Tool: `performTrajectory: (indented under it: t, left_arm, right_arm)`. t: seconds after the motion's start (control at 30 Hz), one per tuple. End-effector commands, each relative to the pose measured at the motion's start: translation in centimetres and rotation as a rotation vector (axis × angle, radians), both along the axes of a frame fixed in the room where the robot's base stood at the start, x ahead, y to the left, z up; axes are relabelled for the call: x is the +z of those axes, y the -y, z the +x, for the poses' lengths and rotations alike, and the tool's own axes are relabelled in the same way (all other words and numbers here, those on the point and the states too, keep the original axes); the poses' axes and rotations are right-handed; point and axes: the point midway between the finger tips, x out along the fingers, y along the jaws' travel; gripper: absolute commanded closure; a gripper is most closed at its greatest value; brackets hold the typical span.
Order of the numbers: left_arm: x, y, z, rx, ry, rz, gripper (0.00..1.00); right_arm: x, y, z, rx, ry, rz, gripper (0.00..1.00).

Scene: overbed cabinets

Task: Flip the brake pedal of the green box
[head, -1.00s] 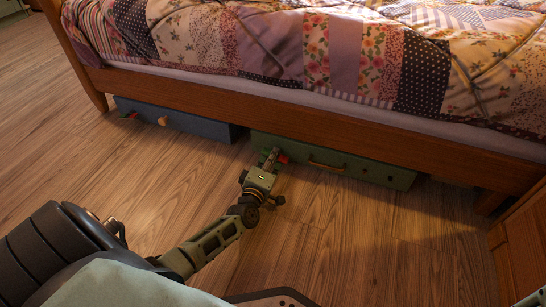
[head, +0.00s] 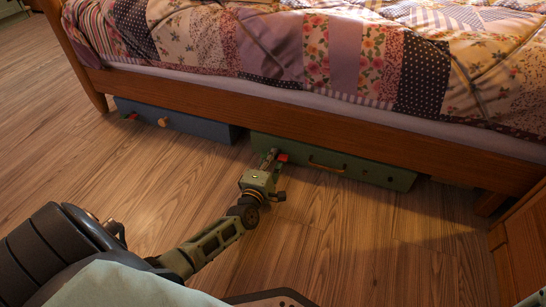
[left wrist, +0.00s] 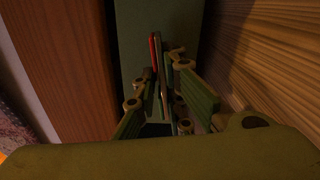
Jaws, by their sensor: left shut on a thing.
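The green box (head: 375,172) lies on the floor partly under the bed, with a tan handle (head: 327,167) on its front. Its small red brake pedal (head: 282,158) is at the left end of the front. In the left wrist view the pedal shows as a thin red strip (left wrist: 153,48) against the green box (left wrist: 130,45). My left gripper (head: 272,159) reaches the pedal from the front and is shut on it. Its fingers hide part of the pedal, so its exact angle is hard to tell. My right gripper is not in view.
A blue-grey box (head: 195,126) with a red part and a tan knob lies under the bed to the left. The wooden bed rail (head: 300,125) runs low above both boxes. A wooden cabinet (head: 522,245) stands at the right edge. The floor in front is clear.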

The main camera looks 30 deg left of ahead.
Motion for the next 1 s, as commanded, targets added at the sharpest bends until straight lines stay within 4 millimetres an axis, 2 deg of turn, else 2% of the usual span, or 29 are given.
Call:
performTrajectory:
  t: [0.03, 0.3, 0.73, 0.77, 0.8, 0.9, 1.0]
  left_arm:
    - [-0.89, 0.07, -0.33, -0.003, -0.013, -0.023, 1.0]
    - [-0.99, 0.16, -0.35, -0.004, 0.002, -0.098, 1.0]
    - [-1.06, 0.23, -0.37, -0.004, 0.004, -0.11, 1.0]
    - [-1.06, 0.23, -0.37, -0.004, 0.004, -0.11, 0.88]
    - [-1.07, 0.23, -0.38, -0.004, 0.004, -0.11, 0.84]
    - [-1.0, 0.2, -0.35, -0.004, 0.006, -0.109, 0.77]
    - [-0.83, 0.15, -0.29, -0.003, 0.009, -0.107, 0.77]
  right_arm:
    - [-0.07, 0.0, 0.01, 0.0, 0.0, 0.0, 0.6]
    - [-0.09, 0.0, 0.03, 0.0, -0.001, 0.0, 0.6]
    - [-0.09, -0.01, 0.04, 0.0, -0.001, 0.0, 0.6]
    - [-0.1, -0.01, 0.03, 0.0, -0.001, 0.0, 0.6]
    - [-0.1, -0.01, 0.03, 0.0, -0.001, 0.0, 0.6]
    - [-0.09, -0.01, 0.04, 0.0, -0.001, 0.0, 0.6]
    - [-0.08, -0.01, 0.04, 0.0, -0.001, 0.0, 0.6]
